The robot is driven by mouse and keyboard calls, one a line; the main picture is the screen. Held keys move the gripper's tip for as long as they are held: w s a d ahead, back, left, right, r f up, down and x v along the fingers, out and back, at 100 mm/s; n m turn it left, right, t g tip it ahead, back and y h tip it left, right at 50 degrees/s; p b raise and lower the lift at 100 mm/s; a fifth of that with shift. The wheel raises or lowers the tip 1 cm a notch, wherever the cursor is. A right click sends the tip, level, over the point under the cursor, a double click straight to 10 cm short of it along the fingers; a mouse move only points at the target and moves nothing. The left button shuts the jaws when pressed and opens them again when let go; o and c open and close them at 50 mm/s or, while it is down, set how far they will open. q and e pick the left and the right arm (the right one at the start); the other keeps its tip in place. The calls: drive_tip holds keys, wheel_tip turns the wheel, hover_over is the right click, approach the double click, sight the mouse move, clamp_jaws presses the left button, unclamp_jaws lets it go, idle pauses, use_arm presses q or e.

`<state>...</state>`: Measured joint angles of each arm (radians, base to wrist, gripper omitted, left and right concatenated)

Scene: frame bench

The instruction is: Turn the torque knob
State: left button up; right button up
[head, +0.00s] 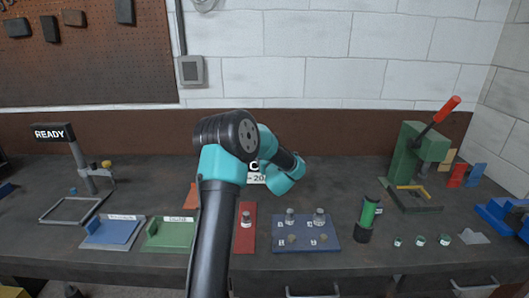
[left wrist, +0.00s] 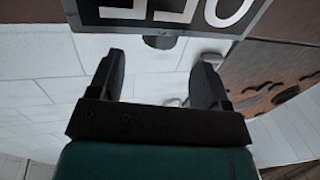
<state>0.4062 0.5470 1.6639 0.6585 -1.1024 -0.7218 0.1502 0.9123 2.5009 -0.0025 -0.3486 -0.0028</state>
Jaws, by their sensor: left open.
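My left gripper (left wrist: 160,70) is open and empty in the left wrist view, its two dark fingers well apart. The panel is cut off by the top edge. In the head view my left arm crosses the middle and hides its fingers and most of a small display (head: 257,179) reading partly "C" and "- 20". No knob is clear there. My right gripper is not in view.
A blue tray (head: 90,238) and a green tray (head: 163,241) lie left of my arm. A red mat (head: 246,243), a blue board with metal pieces (head: 285,244) and a green cylinder (head: 368,212) are to its right. A green press (head: 405,160) with a red handle stands further right.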

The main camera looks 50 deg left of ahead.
use_arm(q)
drive_tip(key=x, duration=0.5)
drive_tip(key=shift+w+a, duration=0.2)
drive_tip(key=shift+a, duration=0.15)
drive_tip(key=c, duration=0.9)
